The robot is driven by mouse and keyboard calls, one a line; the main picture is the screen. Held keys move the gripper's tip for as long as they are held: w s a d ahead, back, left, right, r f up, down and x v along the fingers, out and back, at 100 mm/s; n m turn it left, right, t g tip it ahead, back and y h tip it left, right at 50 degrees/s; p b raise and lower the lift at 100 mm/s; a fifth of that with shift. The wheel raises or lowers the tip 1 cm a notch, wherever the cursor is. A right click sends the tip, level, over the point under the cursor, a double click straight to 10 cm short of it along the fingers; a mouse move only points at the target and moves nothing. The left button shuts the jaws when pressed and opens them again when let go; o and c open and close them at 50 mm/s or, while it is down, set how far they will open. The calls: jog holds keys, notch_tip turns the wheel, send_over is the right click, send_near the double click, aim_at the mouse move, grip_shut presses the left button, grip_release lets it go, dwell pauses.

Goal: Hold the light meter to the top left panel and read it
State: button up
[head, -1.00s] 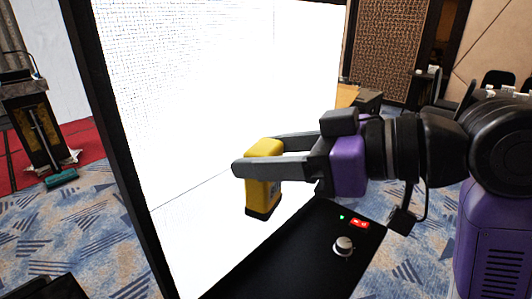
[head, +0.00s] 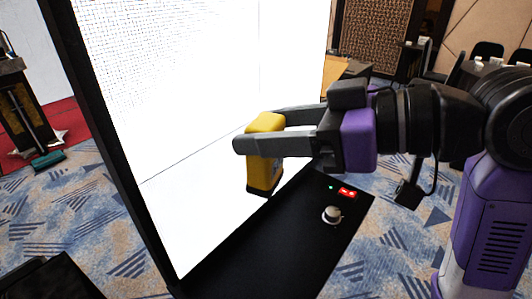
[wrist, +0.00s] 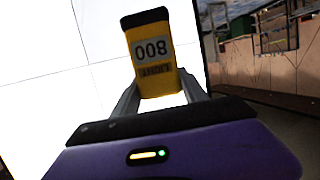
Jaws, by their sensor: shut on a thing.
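A yellow light meter (head: 265,172) with a dark end is held in my gripper (head: 252,130), whose two grey fingers are shut on it. In the wrist view the meter (wrist: 152,60) shows a white label or display with digits like 008 or 800; the smaller marking below is too blurred to read. The lit white video wall (head: 170,90) stands behind the meter. Thin seams divide it into panels, and the upper left panel (head: 180,70) fills the wall's upper left part. I cannot tell whether the meter touches the wall.
A black box (head: 290,245) with a knob (head: 331,214), a green light and a red display stands at the wall's foot. A black frame edge (head: 110,150) bounds the wall at left. A lectern (head: 22,115) stands far left. Chairs and tables are at the back right. Patterned carpet is open at left.

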jog(key=s+d+p, duration=0.1)
jog(key=s+d, duration=0.6)
jog(key=d, duration=0.2)
jog(key=shift+s+d, duration=0.1)
jog(key=shift+d, duration=0.1)
dwell(1.2)
